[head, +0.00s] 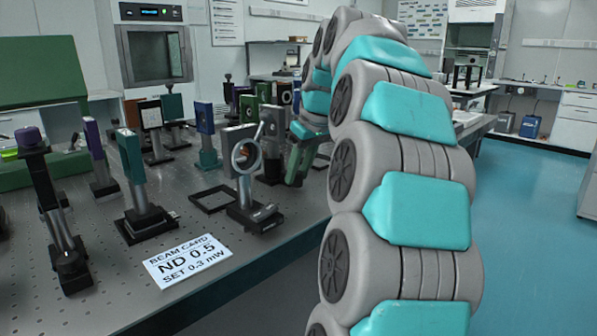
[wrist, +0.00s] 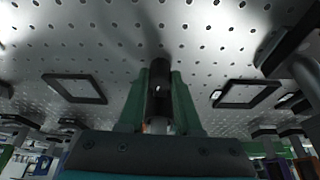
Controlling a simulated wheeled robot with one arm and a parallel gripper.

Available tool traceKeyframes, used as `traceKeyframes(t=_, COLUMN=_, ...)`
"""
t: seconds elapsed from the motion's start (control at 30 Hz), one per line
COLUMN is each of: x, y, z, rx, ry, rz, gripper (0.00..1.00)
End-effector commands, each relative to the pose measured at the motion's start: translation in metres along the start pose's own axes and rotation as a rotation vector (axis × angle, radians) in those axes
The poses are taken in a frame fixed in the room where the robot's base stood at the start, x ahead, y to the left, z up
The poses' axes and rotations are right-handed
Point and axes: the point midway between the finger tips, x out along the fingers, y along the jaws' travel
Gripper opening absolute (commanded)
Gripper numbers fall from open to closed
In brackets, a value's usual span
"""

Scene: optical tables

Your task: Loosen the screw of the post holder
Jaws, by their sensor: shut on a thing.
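My gripper (head: 297,165) reaches down to the optical table among the mounts, right of a round ring mount. In the wrist view its two green fingers (wrist: 160,100) stand on either side of a dark upright cylindrical part (wrist: 160,72), which looks like part of a post holder. The fingers are shut on it. A small bright spot shows on its front; I cannot tell whether this is the screw. In the head view the held part is hidden by the fingers and arm.
The ring mount (head: 246,150) stands close left of my gripper. Empty black square frames (head: 213,198) lie on the perforated table (head: 110,290). Several mounts on posts, such as a green one (head: 131,156), crowd the table. A beam card (head: 187,261) lies at the front edge.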

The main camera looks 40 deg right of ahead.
Motion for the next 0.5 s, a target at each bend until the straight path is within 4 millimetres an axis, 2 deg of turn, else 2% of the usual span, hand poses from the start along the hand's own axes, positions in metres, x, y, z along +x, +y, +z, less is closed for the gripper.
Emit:
traceKeyframes(t=0.03, x=-0.0005, y=0.0001, z=0.0, rx=0.0, ry=0.0, rz=0.0, gripper=0.35)
traceKeyframes(t=0.3, x=-0.0004, y=0.0001, z=-0.0001, rx=-0.001, ry=0.0, rz=0.001, gripper=0.63)
traceKeyframes(t=0.5, x=-0.0004, y=0.0001, z=-0.0001, rx=-0.001, ry=0.0, rz=0.001, gripper=0.63)
